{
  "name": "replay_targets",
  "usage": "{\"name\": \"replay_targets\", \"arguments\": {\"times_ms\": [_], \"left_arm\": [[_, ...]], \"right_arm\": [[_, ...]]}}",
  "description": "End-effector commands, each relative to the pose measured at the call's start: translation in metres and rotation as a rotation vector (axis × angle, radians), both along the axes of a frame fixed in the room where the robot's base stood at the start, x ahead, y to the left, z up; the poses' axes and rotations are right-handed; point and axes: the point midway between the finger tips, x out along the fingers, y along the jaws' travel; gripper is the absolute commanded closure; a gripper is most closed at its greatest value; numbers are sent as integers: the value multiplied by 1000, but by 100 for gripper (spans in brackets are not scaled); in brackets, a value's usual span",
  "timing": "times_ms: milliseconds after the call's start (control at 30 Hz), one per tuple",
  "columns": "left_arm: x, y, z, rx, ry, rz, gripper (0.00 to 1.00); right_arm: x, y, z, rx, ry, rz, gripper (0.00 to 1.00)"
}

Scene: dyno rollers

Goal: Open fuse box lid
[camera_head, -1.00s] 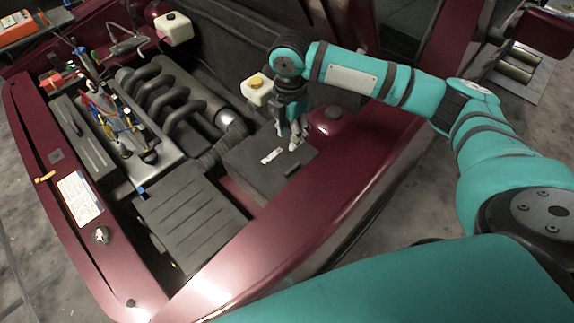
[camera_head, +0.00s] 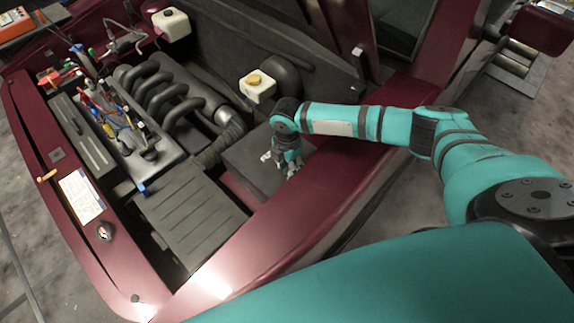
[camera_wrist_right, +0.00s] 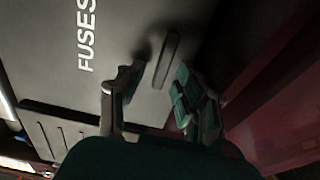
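The fuse box lid (camera_head: 245,163) is a flat dark grey cover at the right side of the engine bay, and it lies closed. In the right wrist view the lid (camera_wrist_right: 120,40) carries the white word FUSES and a short dark raised handle (camera_wrist_right: 166,60). My right gripper (camera_head: 290,172) is over the lid's near right part and hides the handle in the head view. In the wrist view the right gripper (camera_wrist_right: 160,72) is open, its two fingers apart to either side of the handle's near end; contact cannot be told. My left gripper is not in view.
The maroon car fender (camera_head: 285,222) runs close beside the fuse box, under my right arm. A white reservoir with a yellow cap (camera_head: 256,87) stands behind it. A ribbed dark cover (camera_head: 190,222) and a corrugated hose (camera_head: 222,145) lie to its left.

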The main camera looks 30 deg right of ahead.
Motion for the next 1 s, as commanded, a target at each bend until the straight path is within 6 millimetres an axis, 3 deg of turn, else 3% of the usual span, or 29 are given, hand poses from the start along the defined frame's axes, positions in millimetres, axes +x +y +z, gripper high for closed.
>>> {"name": "replay_targets", "arguments": {"times_ms": [167,467,1000], "left_arm": [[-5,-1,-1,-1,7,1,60],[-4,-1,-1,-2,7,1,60],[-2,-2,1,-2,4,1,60]], "right_arm": [[0,0,0,0,0,0,65],[0,0,0,0,0,0,100],[2,0,3,-5,11,-2,100]]}}
